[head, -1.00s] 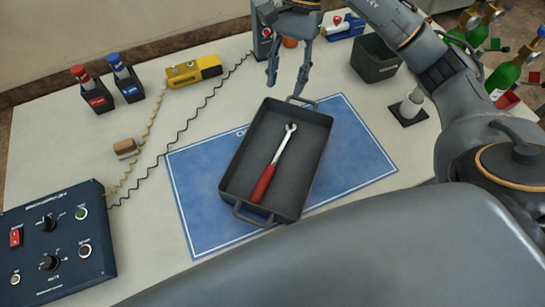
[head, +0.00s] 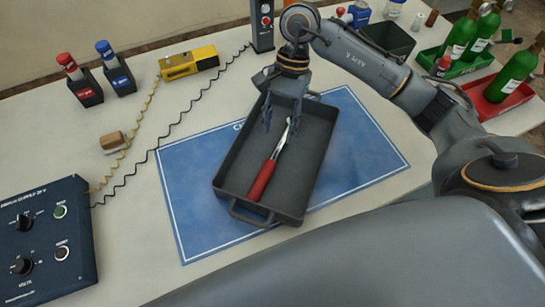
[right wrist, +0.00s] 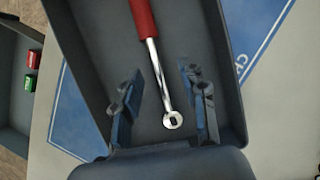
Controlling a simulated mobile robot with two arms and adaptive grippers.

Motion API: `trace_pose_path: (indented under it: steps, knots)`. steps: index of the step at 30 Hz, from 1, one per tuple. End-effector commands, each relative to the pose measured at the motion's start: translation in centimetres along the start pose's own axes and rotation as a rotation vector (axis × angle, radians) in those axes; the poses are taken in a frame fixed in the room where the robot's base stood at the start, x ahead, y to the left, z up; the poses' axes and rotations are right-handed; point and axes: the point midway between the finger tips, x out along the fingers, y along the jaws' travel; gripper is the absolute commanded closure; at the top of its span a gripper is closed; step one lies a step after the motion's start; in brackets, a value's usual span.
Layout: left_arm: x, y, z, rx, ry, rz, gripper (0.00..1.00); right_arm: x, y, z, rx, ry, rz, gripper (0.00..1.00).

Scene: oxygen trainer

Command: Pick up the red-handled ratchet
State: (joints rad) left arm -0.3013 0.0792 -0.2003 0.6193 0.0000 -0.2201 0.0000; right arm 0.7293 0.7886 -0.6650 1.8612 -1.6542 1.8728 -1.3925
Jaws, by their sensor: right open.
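The red-handled ratchet (head: 263,178) lies in a dark grey tray (head: 231,172) with its red handle toward the near end and its silver head toward the far end. My right gripper (head: 281,126) is open above the far part of the tray, over the ratchet's head, which it partly hides. In the right wrist view, the ratchet (right wrist: 152,55) runs down between the two open fingers (right wrist: 160,95), with its ring-shaped head (right wrist: 172,120) between them. No grip on it shows. My left gripper is not in view.
The tray stands on a blue mat (head: 190,190) on a white table. A control box (head: 45,240) is at the left, a yellow device (head: 190,62) and red and blue holders at the back left. A dark bin (head: 388,38) and green bottles (head: 515,75) stand at the back right.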

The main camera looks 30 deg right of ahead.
Motion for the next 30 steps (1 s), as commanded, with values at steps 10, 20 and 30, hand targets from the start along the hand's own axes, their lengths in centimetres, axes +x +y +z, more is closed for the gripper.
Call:
trace_pose_path:
  steps: [10,20,30]
  knots:
    - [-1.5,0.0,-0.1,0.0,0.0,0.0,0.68,4.4,0.8,0.9,0.001,-0.003,0.003,0.58]
    - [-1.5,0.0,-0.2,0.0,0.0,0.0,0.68,5.2,0.8,0.7,0.0,0.001,0.0,0.58]
    - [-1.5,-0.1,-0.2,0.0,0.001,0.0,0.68,5.2,0.8,0.8,0.0,0.0,0.001,1.0]
